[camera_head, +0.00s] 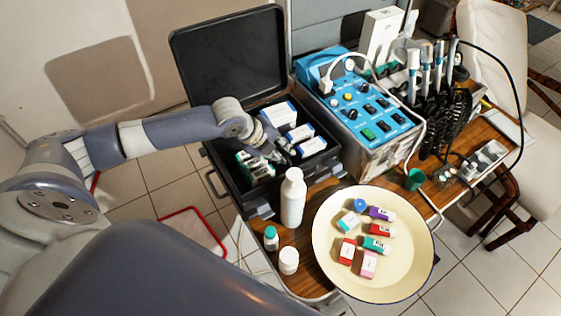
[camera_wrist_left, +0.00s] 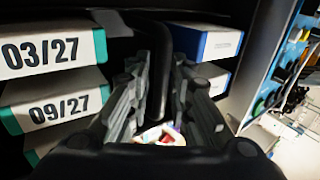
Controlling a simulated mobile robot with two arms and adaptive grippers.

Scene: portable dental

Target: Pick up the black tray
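An open black case (camera_head: 217,176) holds a black tray with white-and-blue boxes and white-and-green boxes. The tray's rim is hard to tell from the dark case wall. My left gripper (camera_head: 268,150) reaches down into it, among the boxes. In the left wrist view, a dark upright bar (camera_wrist_left: 159,75), seemingly the tray's handle or divider, stands between the two fingers of the left gripper (camera_wrist_left: 160,92). The fingers look spread around it, and I see no clear grip. Boxes marked 03/27 (camera_wrist_left: 45,48) and 09/27 (camera_wrist_left: 55,112) lie left of the fingers. My right gripper is out of view.
A white bottle (camera_head: 292,198) stands close to the case's front. A round cream dish (camera_head: 330,262) with several small boxes lies at the right front. A blue control unit (camera_head: 365,105) borders the case on the right. The raised lid (camera_head: 228,55) is behind.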

